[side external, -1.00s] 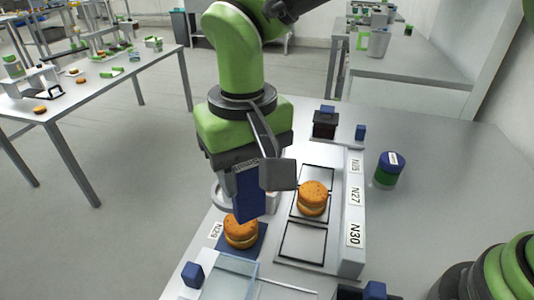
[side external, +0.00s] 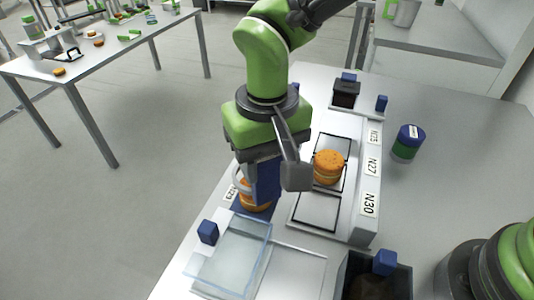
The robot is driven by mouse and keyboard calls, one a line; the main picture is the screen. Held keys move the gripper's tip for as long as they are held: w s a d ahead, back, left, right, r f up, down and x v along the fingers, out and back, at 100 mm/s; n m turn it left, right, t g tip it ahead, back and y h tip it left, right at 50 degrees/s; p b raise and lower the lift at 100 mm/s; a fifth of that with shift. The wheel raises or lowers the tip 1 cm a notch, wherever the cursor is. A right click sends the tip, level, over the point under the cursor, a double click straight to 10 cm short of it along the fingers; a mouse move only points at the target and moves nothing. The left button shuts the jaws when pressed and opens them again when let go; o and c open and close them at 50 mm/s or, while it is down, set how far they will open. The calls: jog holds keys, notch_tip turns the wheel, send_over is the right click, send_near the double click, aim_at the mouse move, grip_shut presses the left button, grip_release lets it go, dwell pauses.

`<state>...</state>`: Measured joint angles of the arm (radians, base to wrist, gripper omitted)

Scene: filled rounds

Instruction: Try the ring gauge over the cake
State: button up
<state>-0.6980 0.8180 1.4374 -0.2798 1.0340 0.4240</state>
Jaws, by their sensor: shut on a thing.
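My gripper (side external: 281,180) is shut on the ring gauge, with a blue block and a grey jaw in front of the grip. The pale ring gauge (side external: 240,191) shows only as an edge left of the blue block. The orange-brown filled cake (side external: 256,207) sits on a blue mat (side external: 238,207) by the N29 label, partly hidden behind the blue block. The ring is at the cake's upper part in this view. I cannot tell whether it is around the cake or just above or beside it.
A second cake (side external: 329,167) sits on the grey rack beside the N27 label; the N30 space (side external: 317,211) is empty. A clear lidded box (side external: 236,255) and a dark bin (side external: 374,281) stand in front. A blue-green jar (side external: 407,143) stands right, with bare table around it.

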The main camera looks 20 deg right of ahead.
aim_at(267, 190)
jog(key=shift+f, duration=3.2)
dwell(0.5)
dwell(1.0)
jog(key=shift+r, duration=4.9)
